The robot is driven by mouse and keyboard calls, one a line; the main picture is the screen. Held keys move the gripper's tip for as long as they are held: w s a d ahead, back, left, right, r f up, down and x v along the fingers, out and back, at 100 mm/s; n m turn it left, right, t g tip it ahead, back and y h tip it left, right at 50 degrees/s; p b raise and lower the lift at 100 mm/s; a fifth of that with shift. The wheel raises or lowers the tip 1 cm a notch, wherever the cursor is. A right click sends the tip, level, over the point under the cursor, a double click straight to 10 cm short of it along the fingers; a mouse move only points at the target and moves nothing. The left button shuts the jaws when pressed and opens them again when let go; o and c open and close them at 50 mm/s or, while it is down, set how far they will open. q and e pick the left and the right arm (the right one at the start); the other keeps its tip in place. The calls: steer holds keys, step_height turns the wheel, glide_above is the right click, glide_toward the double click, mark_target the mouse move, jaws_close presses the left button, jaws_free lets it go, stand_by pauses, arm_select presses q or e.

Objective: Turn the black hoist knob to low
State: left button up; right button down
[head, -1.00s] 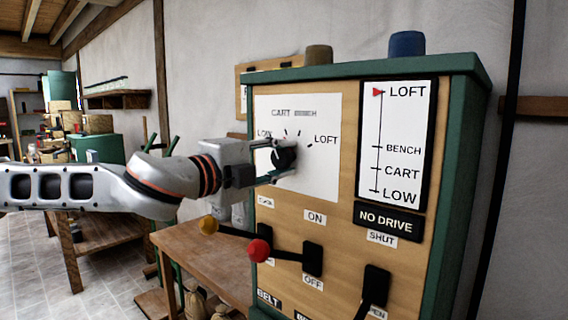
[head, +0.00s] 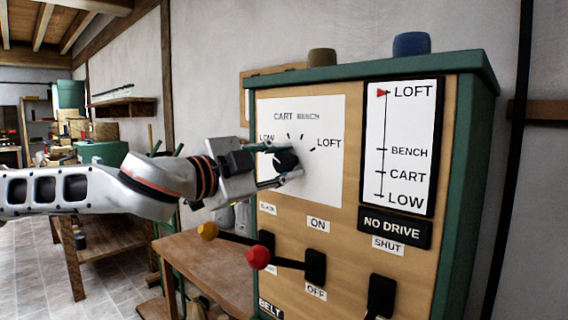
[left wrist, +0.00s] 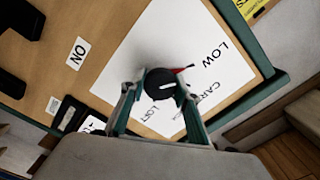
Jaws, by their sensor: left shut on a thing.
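The black hoist knob (head: 286,160) sits on a white dial plate (head: 325,180) marked LOW, CART, BENCH and LOFT. My left gripper (head: 284,164) is shut on the knob, one finger on each side. In the left wrist view, the knob (left wrist: 160,84) lies between the fingertips (left wrist: 160,92). Its white line and a red tip (left wrist: 184,69) point roughly toward the word LOW. The level scale (head: 400,145) at right has its red marker (head: 382,93) at LOFT. My right gripper is not in view.
A red-knobbed lever (head: 258,257) and a yellow-knobbed lever (head: 208,231) stick out below the dial. A black lever (head: 381,295) is at lower right. A NO DRIVE plate (head: 394,227) is under the scale. A wooden table (head: 205,262) stands beside the green-edged cabinet (head: 470,170).

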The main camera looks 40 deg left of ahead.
mark_target(296, 107)
arm_select(q)
steer(key=shift+r, duration=0.1)
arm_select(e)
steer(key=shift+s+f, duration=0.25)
arm_select(q)
steer(key=o, duration=1.1)
steer(key=o, duration=0.6)
steer(key=r, duration=0.8)
steer(key=shift+w+a+r, duration=0.25)
steer(key=shift+r, duration=0.05)
steer(key=shift+s+d+r, duration=0.2)
steer(key=shift+s+r, duration=0.1)
steer(key=shift+r, duration=0.3)
steer(key=shift+s+d+r, duration=0.2)
steer(key=shift+s+r, duration=0.1)
steer(key=shift+r, duration=0.3)
steer(key=c, duration=0.6)
steer(key=shift+s+a, duration=0.1)
steer(key=shift+a, duration=0.05)
steer(key=shift+w+a+f, duration=0.1)
steer(key=shift+w+f, duration=0.15)
steer(key=shift+w, duration=0.1)
steer(key=shift+f, duration=0.2)
